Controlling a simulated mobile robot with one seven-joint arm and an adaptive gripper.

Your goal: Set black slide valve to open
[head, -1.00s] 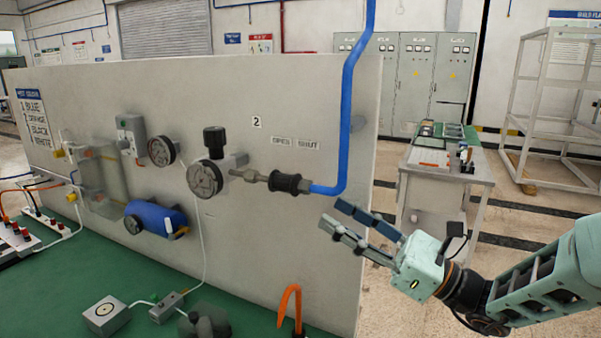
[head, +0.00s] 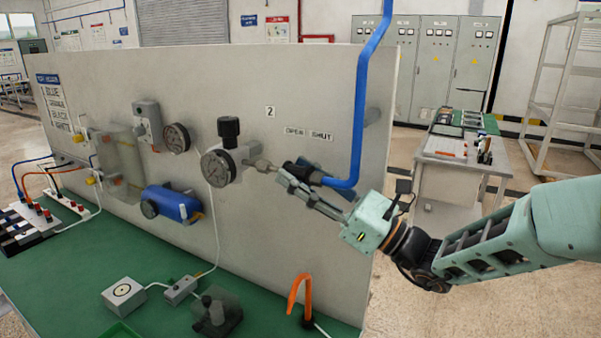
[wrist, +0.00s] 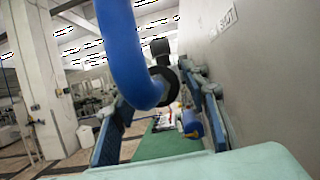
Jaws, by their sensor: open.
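The black slide valve (head: 302,170) sits on the line between the pressure regulator and the blue pipe, below the OPEN and SHUT labels (head: 308,133). In the head view my gripper (head: 293,178) is at the valve and covers much of it. In the wrist view the black sleeve (wrist: 168,82) shows beyond the blue pipe (wrist: 128,50), between my two spread fingers (wrist: 160,115). My gripper is open. I cannot tell whether a finger touches the sleeve. The sleeve's exact position along the line is partly hidden.
The regulator's gauge (head: 217,167) and black knob (head: 228,130) are just left of my gripper. The blue pipe rises close by on the right. An orange hook (head: 298,295) stands on the green bench (head: 260,300) below. The panel (head: 310,90) is close behind.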

